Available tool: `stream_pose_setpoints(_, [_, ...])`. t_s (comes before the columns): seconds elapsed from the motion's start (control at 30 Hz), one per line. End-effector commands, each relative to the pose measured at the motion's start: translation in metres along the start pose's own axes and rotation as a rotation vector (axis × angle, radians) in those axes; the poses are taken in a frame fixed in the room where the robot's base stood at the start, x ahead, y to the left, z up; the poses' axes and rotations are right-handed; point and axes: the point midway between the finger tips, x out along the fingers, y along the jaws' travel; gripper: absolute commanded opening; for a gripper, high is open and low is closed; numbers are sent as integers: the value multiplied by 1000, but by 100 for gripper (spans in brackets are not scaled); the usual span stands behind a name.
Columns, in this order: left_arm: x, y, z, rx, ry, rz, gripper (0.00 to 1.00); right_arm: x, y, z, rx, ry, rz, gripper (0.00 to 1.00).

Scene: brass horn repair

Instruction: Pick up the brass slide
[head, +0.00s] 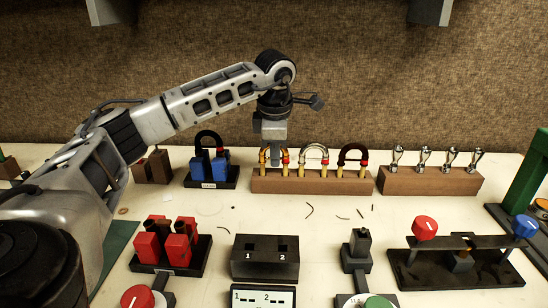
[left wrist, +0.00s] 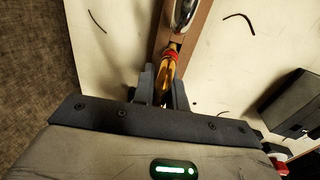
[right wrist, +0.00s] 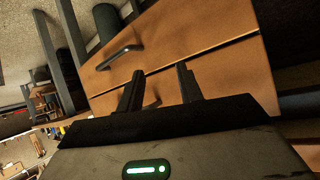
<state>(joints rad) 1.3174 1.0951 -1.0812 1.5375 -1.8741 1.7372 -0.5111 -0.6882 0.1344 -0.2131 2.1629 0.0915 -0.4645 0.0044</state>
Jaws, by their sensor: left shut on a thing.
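The brass slide (head: 264,158), a U-shaped gold tube with a red band, stands at the left end of a long wooden block (head: 312,183). My left gripper (head: 273,140) comes down over it from above and is shut on it. In the left wrist view the brass slide (left wrist: 169,68) shows between the two fingers (left wrist: 162,88); the fingers hide part of it. Its lower ends still appear to be at the block. My right gripper (right wrist: 158,88) shows only in the right wrist view, open with nothing between its fingers.
A silver U-slide (head: 314,149) and a dark one (head: 352,154) stand close by on the same block. A black holder with blue blocks (head: 209,170) is to the left. A block with several metal pieces (head: 431,181) is to the right. Wooden drawers (right wrist: 185,50) face my right gripper.

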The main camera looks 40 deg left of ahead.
Motion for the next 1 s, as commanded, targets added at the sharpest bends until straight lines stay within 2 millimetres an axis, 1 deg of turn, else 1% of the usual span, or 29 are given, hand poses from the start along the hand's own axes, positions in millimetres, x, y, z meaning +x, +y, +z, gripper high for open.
stream_pose_setpoints(0.27, [-6,3,0,-2,-4,7,0,0,0,1,-1,-3,0,36])
stream_pose_setpoints(0.37, [-14,4,1,-3,-5,8,0,0,0,2,-1,-3,-1,36])
stream_pose_setpoints(0.5, [-36,8,1,-4,-7,9,0,0,0,2,0,-3,-1,36])
stream_pose_setpoints(0.57, [-46,0,1,1,-7,9,0,0,0,2,0,-3,-1,36])
stream_pose_setpoints(0.67, [-68,-12,2,1,-7,9,0,1,0,2,1,-3,-2,36])
stream_pose_setpoints(0.8, [-104,-32,3,2,-6,11,0,0,0,1,0,-2,-2,36])
stream_pose_setpoints(0.83, [-111,-38,3,4,-3,11,0,-3,-1,-4,0,-2,-1,36])
stream_pose_setpoints(1.0, [-134,-74,4,3,-1,9,0,-9,-1,-10,-16,-9,7,36])
